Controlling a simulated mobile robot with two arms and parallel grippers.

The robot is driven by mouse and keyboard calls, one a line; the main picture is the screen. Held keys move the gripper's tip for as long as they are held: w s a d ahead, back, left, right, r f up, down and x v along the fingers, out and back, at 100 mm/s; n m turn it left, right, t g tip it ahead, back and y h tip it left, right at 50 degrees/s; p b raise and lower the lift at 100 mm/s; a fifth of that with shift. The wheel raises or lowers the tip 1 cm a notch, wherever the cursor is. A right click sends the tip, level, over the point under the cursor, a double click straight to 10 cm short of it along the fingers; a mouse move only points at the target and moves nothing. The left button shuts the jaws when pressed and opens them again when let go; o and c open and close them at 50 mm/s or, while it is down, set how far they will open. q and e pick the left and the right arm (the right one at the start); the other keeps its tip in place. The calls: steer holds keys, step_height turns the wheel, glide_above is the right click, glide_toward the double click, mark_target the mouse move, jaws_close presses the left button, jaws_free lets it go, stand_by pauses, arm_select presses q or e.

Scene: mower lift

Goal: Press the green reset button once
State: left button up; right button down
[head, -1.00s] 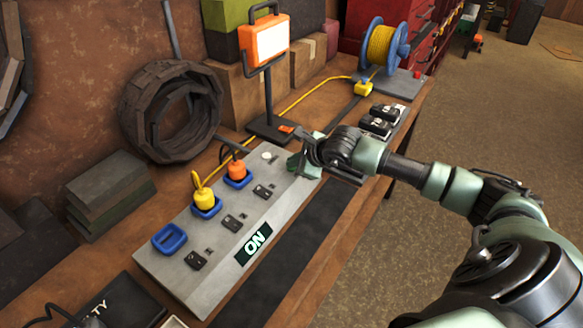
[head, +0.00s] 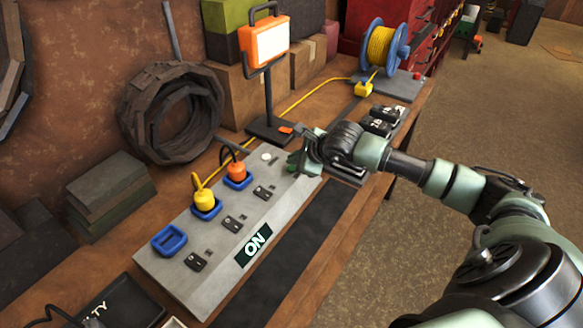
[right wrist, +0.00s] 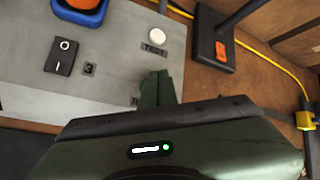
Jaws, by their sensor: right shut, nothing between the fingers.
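The grey power panel (head: 215,240) lies on the bench, with an ON sign on its front. My right gripper (head: 297,166) is at the panel's far right end, low over it, with its fingers shut and empty. In the right wrist view the shut fingers (right wrist: 157,88) point at the panel, below the white TEST button (right wrist: 157,37). They cover most of a label starting with R. The green reset button cannot be clearly made out; the fingers seem to hide it. Whether they touch it cannot be told. My left gripper is not in view.
Yellow (head: 204,199) and orange (head: 237,171) plugs sit in blue sockets, beside several black rocker switches. A work lamp (head: 264,42) stands behind the panel's far end. A yellow cable reel (head: 381,45) and black battery-like blocks (head: 381,122) are farther along the bench.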

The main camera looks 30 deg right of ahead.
steer(key=shift+r+p, duration=1)
steer(key=shift+r, duration=1.55)
